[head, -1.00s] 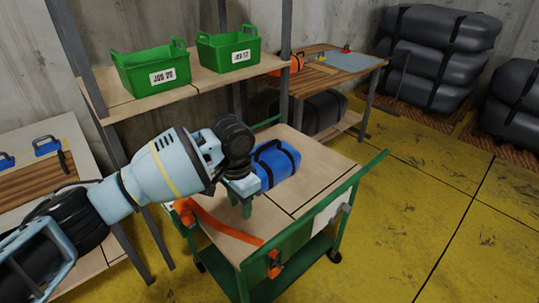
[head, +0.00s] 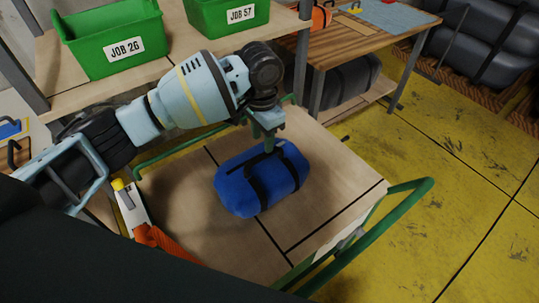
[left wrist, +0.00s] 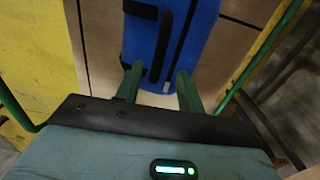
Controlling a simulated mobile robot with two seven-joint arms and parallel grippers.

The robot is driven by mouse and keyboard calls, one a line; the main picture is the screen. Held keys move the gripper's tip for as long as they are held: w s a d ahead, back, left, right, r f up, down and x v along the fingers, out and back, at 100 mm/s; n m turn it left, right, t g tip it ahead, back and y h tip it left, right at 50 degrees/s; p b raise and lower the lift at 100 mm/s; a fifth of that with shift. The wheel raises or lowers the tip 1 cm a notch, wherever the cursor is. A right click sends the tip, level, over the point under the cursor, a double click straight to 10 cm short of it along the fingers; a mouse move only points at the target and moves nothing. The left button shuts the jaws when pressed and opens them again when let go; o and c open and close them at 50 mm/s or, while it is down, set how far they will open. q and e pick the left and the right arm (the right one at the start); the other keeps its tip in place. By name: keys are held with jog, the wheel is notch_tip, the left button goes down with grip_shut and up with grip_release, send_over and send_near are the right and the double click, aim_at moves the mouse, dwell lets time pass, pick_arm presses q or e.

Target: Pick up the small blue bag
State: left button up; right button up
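The small blue bag (head: 232,190) with black straps lies on the wooden top of a green-framed cart (head: 335,195). My left gripper (head: 269,146) points down at the bag's far side, close above it. In the left wrist view the bag (left wrist: 190,30) fills the top middle, with a black handle along it. The two green fingers of my left gripper (left wrist: 159,86) are apart, near the bag's close end. Nothing is visibly held. I cannot tell whether a finger touches the bag. My right gripper is not in view.
Two green bins, JOB 26 (head: 110,40) and JOB 57 (head: 228,16), stand on a shelf behind the cart. An orange strap (head: 165,243) lies at the cart's left edge. The cart top right of the bag is clear. Yellow floor (head: 450,150) lies open to the right.

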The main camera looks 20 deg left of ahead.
aim_at(264, 154)
pick_arm(q)
jog(key=shift+w, duration=0.1)
jog(key=shift+s, duration=0.2)
jog(key=shift+s+f, duration=0.1)
jog(key=shift+f, duration=1.5)
jog(key=f, duration=0.4)
jog(key=shift+w+d+f+b, duration=0.1)
jog(key=shift+w+f+b, duration=0.1)
jog(key=shift+w+b, duration=0.1)
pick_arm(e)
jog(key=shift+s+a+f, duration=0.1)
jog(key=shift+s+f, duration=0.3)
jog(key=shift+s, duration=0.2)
